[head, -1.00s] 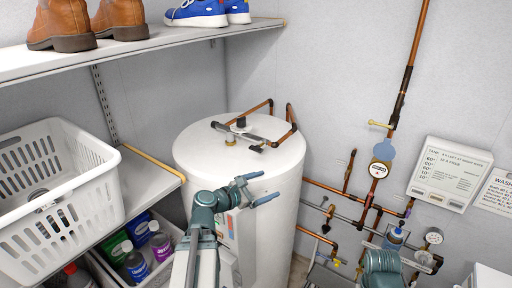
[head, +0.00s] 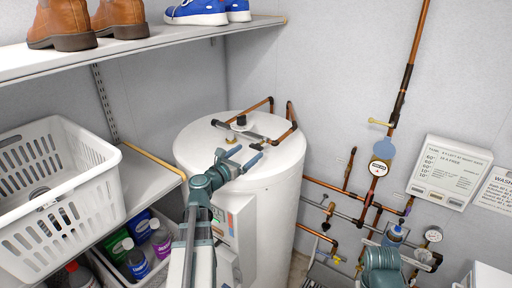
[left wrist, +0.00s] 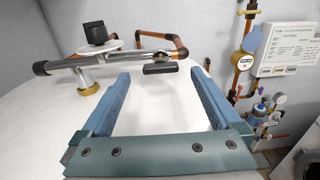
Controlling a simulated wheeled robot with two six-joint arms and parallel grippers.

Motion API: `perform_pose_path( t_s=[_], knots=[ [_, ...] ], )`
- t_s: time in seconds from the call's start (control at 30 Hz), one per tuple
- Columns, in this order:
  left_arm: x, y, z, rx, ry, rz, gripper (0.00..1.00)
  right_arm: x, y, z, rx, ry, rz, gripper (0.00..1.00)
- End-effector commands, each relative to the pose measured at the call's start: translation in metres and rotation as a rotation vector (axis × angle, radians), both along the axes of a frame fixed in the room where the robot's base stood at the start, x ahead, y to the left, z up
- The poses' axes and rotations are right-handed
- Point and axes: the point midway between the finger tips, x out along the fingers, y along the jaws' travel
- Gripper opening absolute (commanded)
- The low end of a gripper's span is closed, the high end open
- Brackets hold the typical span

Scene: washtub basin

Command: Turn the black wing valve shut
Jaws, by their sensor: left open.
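The black wing valve (head: 257,146) sits on the pipework on top of the white tank (head: 270,190). In the left wrist view its dark flat handle (left wrist: 160,68) lies crosswise at the end of the metal pipe. My left gripper (head: 249,152) is open and empty over the tank top, its blue fingers pointing toward the valve. In the left wrist view the handle is just beyond and between the fingertips (left wrist: 161,72), with no contact visible. Part of my right arm shows at the lower right; I cannot make out its fingers.
A shelf (head: 150,40) with shoes overhangs at upper left. A white basket (head: 60,215) stands left. Wall pipes and gauges (head: 433,234) are at right.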

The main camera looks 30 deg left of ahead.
Motion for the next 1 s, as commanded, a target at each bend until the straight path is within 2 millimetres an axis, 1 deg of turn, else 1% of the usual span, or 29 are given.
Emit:
perform_pose_path(
  t_s=[0.03,0.1,0.3,0.5,0.77,0.8,0.87,1.0],
  knots=[
    [0.013,0.0,0.0,0.0,0.0,-0.003,0.97,0.0,0.0,0.0,0.0,0.0,0.0,0.5],
    [0.025,-0.001,0.0,0.0,0.0,-0.003,0.97,0.0,0.0,0.0,0.0,0.0,0.0,0.5],
    [0.048,-0.003,0.0,0.001,0.0,-0.002,0.97,0.0,0.0,0.0,0.0,0.0,0.0,0.5],
    [0.057,-0.004,0.0,0.001,0.0,0.0,0.97,0.0,0.0,0.0,0.0,0.0,0.0,0.5],
    [0.057,-0.005,0.0,0.001,0.0,0.0,0.97,0.0,0.0,0.0,0.0,0.0,0.0,0.5],
    [0.057,-0.005,0.0,0.001,0.0,0.0,0.94,0.0,0.0,0.0,0.0,0.0,0.0,0.5],
    [0.057,-0.005,0.0,0.001,0.0,0.0,0.83,0.0,0.0,0.0,0.0,0.0,0.0,0.5],
    [0.057,-0.005,0.0,0.001,0.0,0.0,0.58,0.0,0.0,0.0,0.0,0.0,0.0,0.5]
  ],
)
